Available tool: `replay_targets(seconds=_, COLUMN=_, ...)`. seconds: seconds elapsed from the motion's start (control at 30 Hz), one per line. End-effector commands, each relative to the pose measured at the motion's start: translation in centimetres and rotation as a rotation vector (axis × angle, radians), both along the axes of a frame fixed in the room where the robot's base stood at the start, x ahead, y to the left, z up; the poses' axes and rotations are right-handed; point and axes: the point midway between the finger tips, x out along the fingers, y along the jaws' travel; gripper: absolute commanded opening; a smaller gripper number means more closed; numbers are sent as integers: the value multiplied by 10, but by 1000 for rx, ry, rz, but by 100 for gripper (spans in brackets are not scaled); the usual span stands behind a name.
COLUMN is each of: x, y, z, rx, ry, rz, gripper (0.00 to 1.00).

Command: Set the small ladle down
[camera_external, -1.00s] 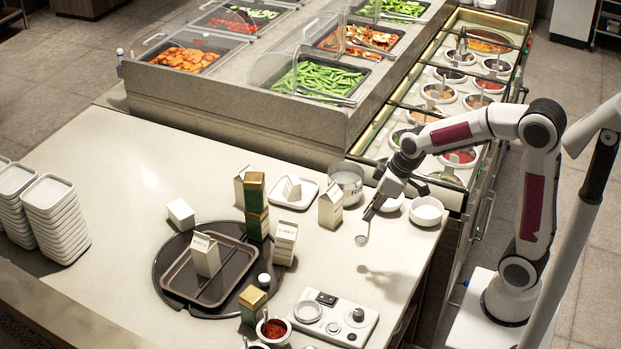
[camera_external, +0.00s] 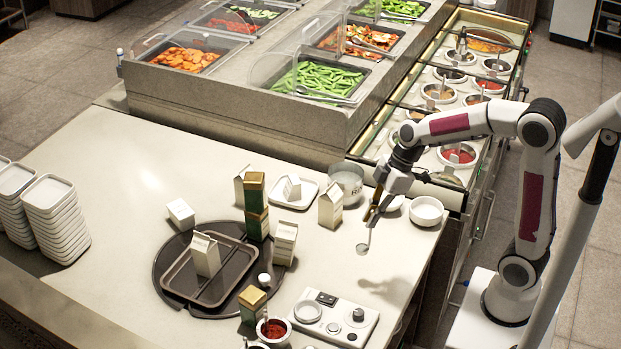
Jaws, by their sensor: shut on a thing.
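My gripper (camera_external: 377,205) is shut on the small ladle (camera_external: 363,247). The ladle hangs down from the fingers, its round bowl lowest, above the right part of the pale counter (camera_external: 130,260). A faint shadow lies on the counter below it, and the bowl looks clear of the surface. The fingers hide the upper part of the handle.
A steel pot (camera_external: 346,183) stands behind the gripper, and a white bowl (camera_external: 426,211) stands to its right. A carton (camera_external: 331,206) is close on the left. A white device with dials (camera_external: 333,318) lies in front. The counter beneath the ladle is clear.

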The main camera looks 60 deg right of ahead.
Motion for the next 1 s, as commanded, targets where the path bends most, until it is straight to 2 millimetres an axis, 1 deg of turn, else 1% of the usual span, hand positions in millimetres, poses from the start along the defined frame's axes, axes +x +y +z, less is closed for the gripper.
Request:
replay_targets(seconds=0.33, x=0, y=0, z=0, rx=0, ry=0, rz=2, gripper=0)
replay_targets(seconds=0.47, x=0, y=0, z=-5, rx=2, ry=2, rz=2, gripper=0)
replay_targets(seconds=0.57, x=0, y=0, z=-15, rx=2, ry=3, rz=2, gripper=0)
replay_targets(seconds=0.8, x=-1, y=0, z=-47, rx=2, ry=5, rz=2, gripper=0)
replay_targets(seconds=0.9, x=0, y=0, z=-57, rx=1, ry=4, rz=2, gripper=0)
replay_targets(seconds=1.0, x=0, y=0, z=-62, rx=1, ry=1, rz=1, gripper=0)
